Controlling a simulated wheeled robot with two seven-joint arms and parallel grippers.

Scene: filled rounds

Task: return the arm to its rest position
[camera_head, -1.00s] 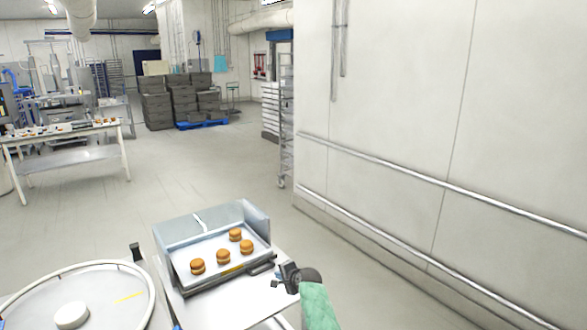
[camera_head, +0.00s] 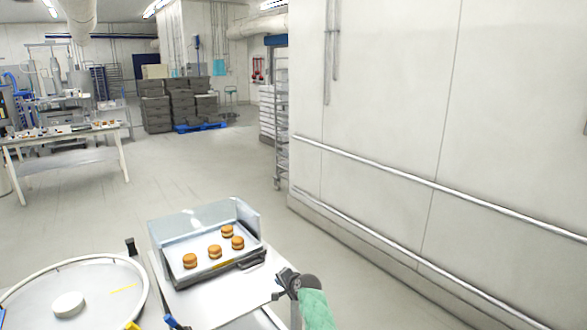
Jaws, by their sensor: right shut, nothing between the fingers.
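My right gripper (camera_head: 280,290) is at the lower middle of the head view, at the right edge of the white table. It is shut and empty, with the green-sleeved part of my right arm (camera_head: 316,310) behind it. The gripper is to the right of and in front of the tray, apart from it. My left gripper is not in view.
A tray (camera_head: 192,281) with several filled rounds (camera_head: 214,252) stands on the white table (camera_head: 215,308). A round turntable (camera_head: 100,285) with a white disc (camera_head: 68,304) is at the lower left. A wall with rails (camera_head: 400,172) runs along the right. Open floor (camera_head: 200,165) lies beyond.

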